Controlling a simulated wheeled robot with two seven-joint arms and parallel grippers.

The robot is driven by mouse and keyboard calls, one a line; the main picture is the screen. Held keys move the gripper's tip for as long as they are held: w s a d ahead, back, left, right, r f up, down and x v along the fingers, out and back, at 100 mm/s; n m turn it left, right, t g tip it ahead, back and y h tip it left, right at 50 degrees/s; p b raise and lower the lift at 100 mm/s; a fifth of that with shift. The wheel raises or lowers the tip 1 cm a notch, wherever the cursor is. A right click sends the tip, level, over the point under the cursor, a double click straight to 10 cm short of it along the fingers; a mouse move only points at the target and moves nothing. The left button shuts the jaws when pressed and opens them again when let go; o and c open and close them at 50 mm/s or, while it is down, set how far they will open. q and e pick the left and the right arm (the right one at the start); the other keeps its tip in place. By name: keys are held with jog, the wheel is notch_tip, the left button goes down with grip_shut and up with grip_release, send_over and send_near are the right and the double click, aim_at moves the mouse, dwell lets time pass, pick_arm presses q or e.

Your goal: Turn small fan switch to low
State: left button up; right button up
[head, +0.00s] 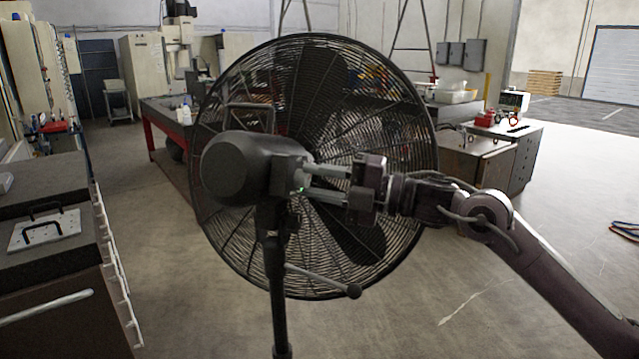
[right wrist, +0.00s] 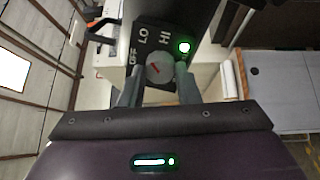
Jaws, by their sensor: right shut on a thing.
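The black pedestal fan (head: 232,168) stands in front of me with its motor housing and wire cage facing away. My right gripper (head: 305,183) reaches in from the right to the side of the housing. In the right wrist view, the round grey switch knob (right wrist: 159,68) with a red mark sits on a dark panel labelled OFF, LO and HI. The right fingers (right wrist: 158,85) are shut on the knob, one on each side. I cannot tell which label the red mark points to. My left gripper is out of view.
The fan's pole (head: 278,305) and a slanted handle rod (head: 325,280) stand below the gripper. A dark bench with a handled plate (head: 45,230) is at the left.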

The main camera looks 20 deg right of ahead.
dwell(0.5)
jog(key=o, duration=1)
jog(key=shift+s+d+f+b, duration=0.2)
jog(key=shift+d+b, duration=0.15)
jog(key=shift+d, duration=0.1)
jog(key=b+v, duration=0.3)
jog(key=v, duration=0.3)
jog(key=shift+s+d+r, duration=0.15)
jog(key=shift+s+d, duration=0.1)
jog(key=shift+d, duration=0.05)
